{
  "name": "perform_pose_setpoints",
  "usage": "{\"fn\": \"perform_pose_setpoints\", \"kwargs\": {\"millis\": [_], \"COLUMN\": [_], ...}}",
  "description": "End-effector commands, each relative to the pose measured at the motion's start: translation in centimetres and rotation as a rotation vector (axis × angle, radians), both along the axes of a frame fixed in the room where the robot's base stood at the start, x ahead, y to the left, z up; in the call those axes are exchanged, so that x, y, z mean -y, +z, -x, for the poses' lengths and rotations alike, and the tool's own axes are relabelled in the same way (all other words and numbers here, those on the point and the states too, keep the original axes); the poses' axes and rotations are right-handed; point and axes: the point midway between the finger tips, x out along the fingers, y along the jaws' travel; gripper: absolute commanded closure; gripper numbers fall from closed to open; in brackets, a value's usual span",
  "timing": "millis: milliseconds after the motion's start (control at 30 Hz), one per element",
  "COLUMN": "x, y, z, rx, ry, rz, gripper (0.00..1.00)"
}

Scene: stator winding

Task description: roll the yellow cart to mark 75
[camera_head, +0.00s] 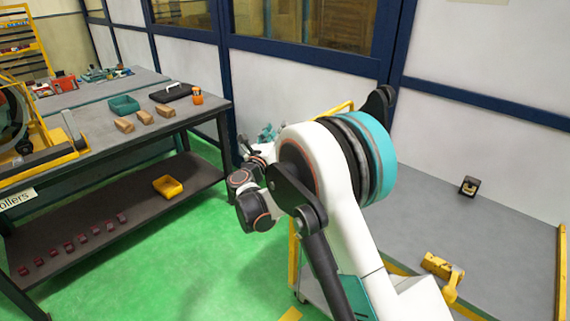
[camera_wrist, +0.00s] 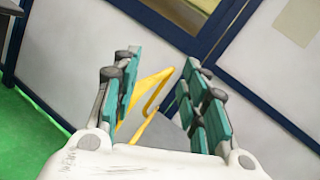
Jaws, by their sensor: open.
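The yellow cart shows in the head view as a wide grey top (camera_head: 450,215) with yellow frame parts at its edges. Its yellow handle bar (camera_head: 345,106) is partly hidden behind my arm. In the wrist view a bent yellow handle bar (camera_wrist: 152,90) appears between and beyond the fingers. My gripper (camera_head: 268,133) is mostly hidden behind my arm, with teal fingers near the handle end. In the wrist view my gripper (camera_wrist: 160,62) has its two teal fingers wide apart, with nothing clearly held. I see no readable mark 75.
A dark workbench (camera_head: 140,120) stands at left with wooden blocks and a teal bin (camera_head: 124,105). A yellow tray (camera_head: 168,186) lies on its lower shelf. A yellow clamp-like part (camera_head: 443,273) lies on the grey top. Green floor (camera_head: 215,260) is open between bench and cart.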

Motion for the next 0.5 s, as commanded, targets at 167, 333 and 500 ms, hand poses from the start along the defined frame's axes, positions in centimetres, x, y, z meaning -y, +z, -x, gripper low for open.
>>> {"fn": "perform_pose_setpoints", "kwargs": {"millis": [167, 333, 500], "x": [-2.8, -3.8, -3.9], "y": [-9.5, -15.1, -16.8], "z": [1.7, 3.3, 3.7], "rx": [-0.014, -0.025, -0.030], "ry": [-0.076, -0.133, -0.154], "rz": [-0.230, -0.357, -0.396], "gripper": [0.60, 0.60, 0.60]}}
